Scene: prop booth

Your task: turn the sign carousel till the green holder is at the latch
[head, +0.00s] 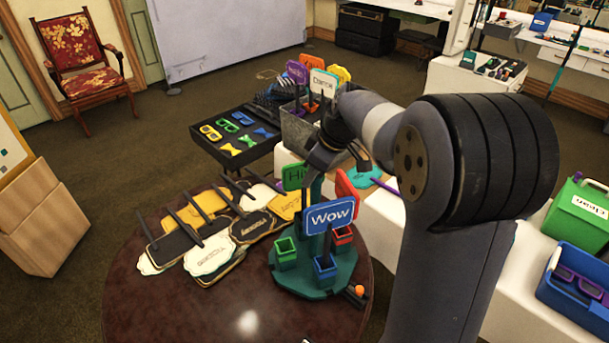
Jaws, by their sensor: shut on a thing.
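The sign carousel has a round teal base (318,285) on the dark round table. Its green holder (285,252) is at the left, under the green "Hi" sign (295,177). The blue holder (325,268) is at the front under the blue "Wow" sign (329,216). The red holder (342,236) is at the right, under a red sign (346,190). An orange-tipped dark piece, seemingly the latch (358,291), sits at the base's right front edge, with the blue holder nearest. My gripper (319,166) is shut on the top of the teal centre post (315,190); its fingertips are partly hidden.
Several flat signs with dark handles (209,257) lie left of the carousel on the table (250,318). Behind stand a black tray of glasses and bow ties (205,148) and a grey bin of signs (297,131). A white-covered table runs along the right.

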